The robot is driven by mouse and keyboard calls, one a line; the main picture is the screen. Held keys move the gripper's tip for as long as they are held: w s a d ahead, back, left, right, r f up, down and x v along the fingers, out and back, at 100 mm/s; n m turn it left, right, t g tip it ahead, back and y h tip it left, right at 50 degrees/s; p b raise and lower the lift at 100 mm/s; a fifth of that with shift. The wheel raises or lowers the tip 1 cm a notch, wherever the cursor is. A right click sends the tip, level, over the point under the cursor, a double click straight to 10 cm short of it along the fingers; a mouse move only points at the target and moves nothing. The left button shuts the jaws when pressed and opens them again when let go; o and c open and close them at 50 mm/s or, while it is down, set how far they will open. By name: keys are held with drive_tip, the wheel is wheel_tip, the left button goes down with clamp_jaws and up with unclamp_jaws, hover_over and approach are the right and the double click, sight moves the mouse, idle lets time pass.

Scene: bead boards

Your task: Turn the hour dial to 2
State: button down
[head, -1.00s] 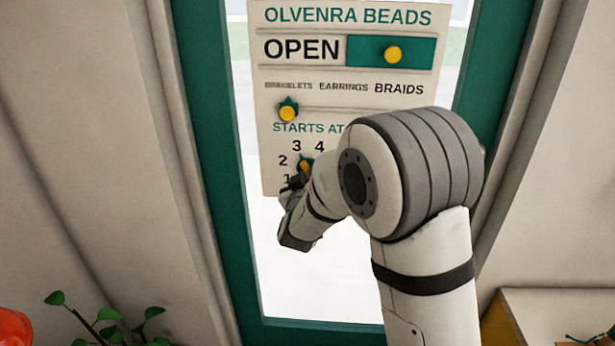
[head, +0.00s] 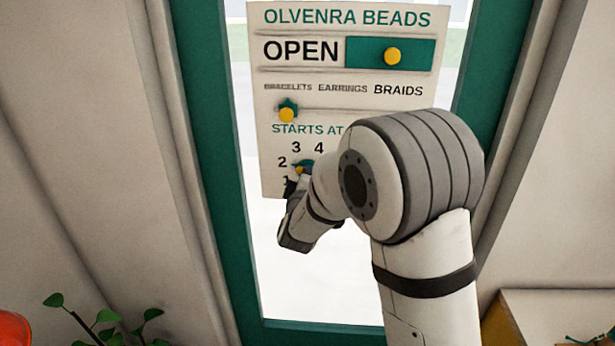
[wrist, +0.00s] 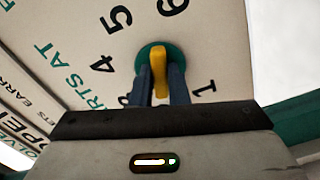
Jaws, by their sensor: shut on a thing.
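The hour dial (head: 303,167) is a green disc with a yellow bar handle, on the lower part of the sign under "STARTS AT". In the wrist view my gripper (wrist: 161,80) is shut on the yellow handle (wrist: 159,68), one dark finger on each side. The green disc (wrist: 146,50) shows around it. The handle's near end lies between the partly covered 3 and the 1. The 2 is hidden by my gripper there, but the numeral 2 (head: 283,161) shows in the head view, left of the dial. My arm covers the dial's right side in that view.
The sign (head: 350,98) hangs in a green-framed glass door or window. Above the dial are a slider with a yellow knob (head: 287,115) near BRACELETS and an OPEN panel with a yellow knob (head: 392,56). A plant (head: 105,320) stands at the lower left.

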drive_tip(key=shift+n, duration=0.4)
drive_tip(key=c, duration=1.4)
unclamp_jaws()
drive_tip(key=shift+s, duration=0.1)
drive_tip(key=s+b, duration=0.1)
drive_tip(key=s, duration=0.6)
drive_tip(key=shift+s+a+b, duration=0.15)
drive_tip(key=shift+s+b, duration=0.15)
